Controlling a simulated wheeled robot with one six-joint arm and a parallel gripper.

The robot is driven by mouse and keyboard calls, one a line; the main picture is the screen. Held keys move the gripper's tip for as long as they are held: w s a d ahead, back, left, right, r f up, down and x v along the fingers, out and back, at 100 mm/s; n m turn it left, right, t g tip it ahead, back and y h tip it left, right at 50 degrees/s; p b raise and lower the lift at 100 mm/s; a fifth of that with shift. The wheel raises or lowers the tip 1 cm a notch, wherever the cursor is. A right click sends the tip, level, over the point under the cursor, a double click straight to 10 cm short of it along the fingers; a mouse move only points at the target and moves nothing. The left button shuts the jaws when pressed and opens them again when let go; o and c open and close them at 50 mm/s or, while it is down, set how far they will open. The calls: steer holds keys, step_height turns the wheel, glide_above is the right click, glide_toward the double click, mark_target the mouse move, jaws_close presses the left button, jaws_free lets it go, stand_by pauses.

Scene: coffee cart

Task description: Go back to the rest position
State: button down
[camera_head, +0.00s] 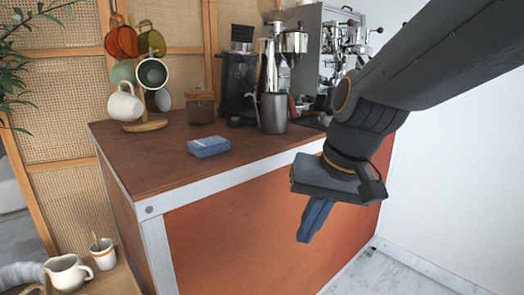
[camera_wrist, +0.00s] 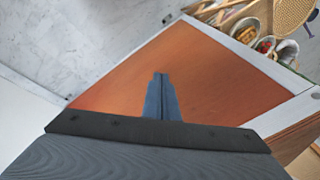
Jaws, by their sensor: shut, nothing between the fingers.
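My gripper (camera_head: 312,222) hangs at the end of my dark arm on the right of the head view, pointing down in front of the cart's orange front panel. Its blue fingers are together with nothing between them. In the wrist view the fingers (camera_wrist: 161,88) also show pressed together against the orange panel. The coffee cart (camera_head: 165,165) has a brown wooden top with a pale metal edge. My gripper is apart from everything on its top.
A low table with a white pitcher (camera_head: 68,272) is at lower left. The marble floor (camera_head: 395,275) at right is clear.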

steer(key=s+f+n+g+h, duration=0.25)
steer(key=s+f, duration=0.25)
steer(key=s, duration=0.3)
steer(key=s+d+r+m+p, duration=0.1)
steer(key=d+r+m+p, duration=0.1)
steer(key=d+r+p, duration=0.9)
steer(key=p, duration=1)
steer(key=shift+r, duration=0.4)
